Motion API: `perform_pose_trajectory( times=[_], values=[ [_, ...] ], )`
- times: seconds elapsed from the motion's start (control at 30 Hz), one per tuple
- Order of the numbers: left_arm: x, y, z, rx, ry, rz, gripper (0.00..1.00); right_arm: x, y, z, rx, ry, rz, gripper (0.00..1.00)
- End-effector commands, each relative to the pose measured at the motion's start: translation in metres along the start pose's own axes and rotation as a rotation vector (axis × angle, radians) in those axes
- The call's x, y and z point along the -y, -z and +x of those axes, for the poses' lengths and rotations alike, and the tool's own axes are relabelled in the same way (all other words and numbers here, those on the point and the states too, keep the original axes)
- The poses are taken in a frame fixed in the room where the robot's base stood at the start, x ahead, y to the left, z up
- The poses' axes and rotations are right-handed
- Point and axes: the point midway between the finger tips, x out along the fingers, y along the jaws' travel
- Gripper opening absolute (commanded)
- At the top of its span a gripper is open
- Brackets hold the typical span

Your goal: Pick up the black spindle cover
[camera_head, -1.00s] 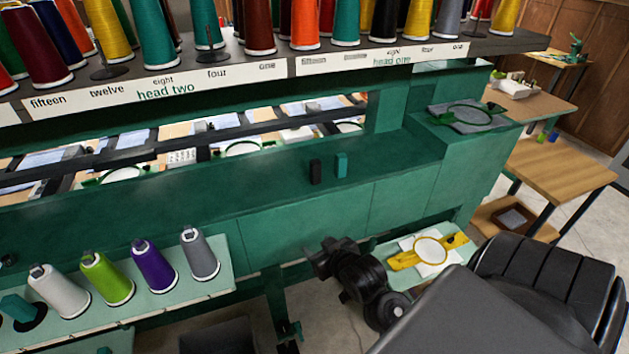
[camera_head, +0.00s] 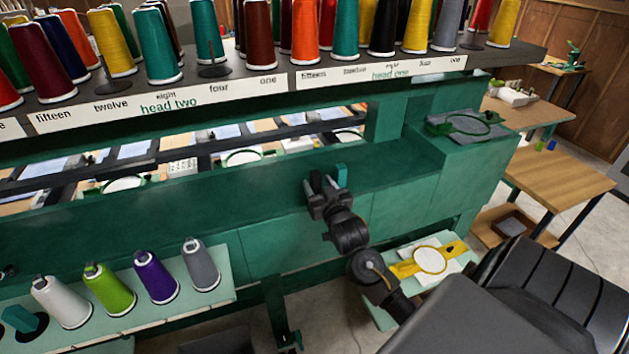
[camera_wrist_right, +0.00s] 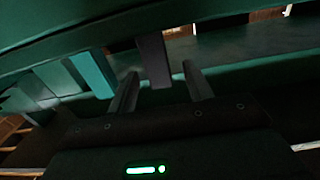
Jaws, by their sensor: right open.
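The black spindle cover (camera_wrist_right: 153,60) shows in the right wrist view as a dark upright block, between and just beyond the two fingers of my right gripper (camera_wrist_right: 160,74). The fingers are apart, with a gap visible on each side of the cover. In the head view my right gripper (camera_head: 320,185) is at the green machine's ledge and hides the black cover. A similar teal cover (camera_head: 341,175) stands just right of the gripper; it also shows in the right wrist view (camera_wrist_right: 91,73), left of the fingers. My left gripper is not in view.
The green machine beam (camera_head: 150,222) runs behind the gripper, with a rack of thread cones (camera_head: 158,45) above. A lower shelf (camera_head: 222,285) holds several cones at left. A yellow hoop (camera_head: 430,260) lies on a small shelf below right. A black chair (camera_head: 540,295) stands at right.

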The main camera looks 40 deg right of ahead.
Motion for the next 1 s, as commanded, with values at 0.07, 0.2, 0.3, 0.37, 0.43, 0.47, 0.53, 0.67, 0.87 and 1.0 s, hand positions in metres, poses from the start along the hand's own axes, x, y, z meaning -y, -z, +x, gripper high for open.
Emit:
perform_pose_trajectory(
  times=[0.07,0.2,0.3,0.37,0.43,0.47,0.53,0.67,0.87,1.0],
  values=[
    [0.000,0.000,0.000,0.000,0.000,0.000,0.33,0.000,-0.001,0.001,0.001,0.000,0.000,0.51],
    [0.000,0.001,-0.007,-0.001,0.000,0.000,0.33,-0.001,0.003,0.009,0.000,0.000,0.000,0.51],
    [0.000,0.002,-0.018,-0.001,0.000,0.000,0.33,-0.001,0.007,0.024,0.001,-0.001,-0.002,0.51],
    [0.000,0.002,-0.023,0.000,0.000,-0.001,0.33,-0.002,0.007,0.033,0.001,-0.001,-0.001,0.51],
    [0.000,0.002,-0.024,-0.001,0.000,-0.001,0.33,-0.002,0.005,0.042,0.000,-0.001,0.000,0.51],
    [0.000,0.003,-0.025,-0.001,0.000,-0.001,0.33,-0.001,0.004,0.045,0.000,-0.001,0.000,0.51],
    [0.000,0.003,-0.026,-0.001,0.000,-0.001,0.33,-0.001,0.003,0.050,0.001,-0.001,0.000,0.51],
    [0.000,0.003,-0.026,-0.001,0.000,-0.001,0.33,-0.001,0.001,0.053,0.001,0.000,0.001,0.51],
    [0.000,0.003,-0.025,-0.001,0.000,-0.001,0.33,-0.001,0.001,0.052,0.001,0.000,0.001,0.43],
    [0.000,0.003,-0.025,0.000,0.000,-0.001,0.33,-0.001,0.001,0.052,0.001,0.000,0.001,0.25]
  ],
)
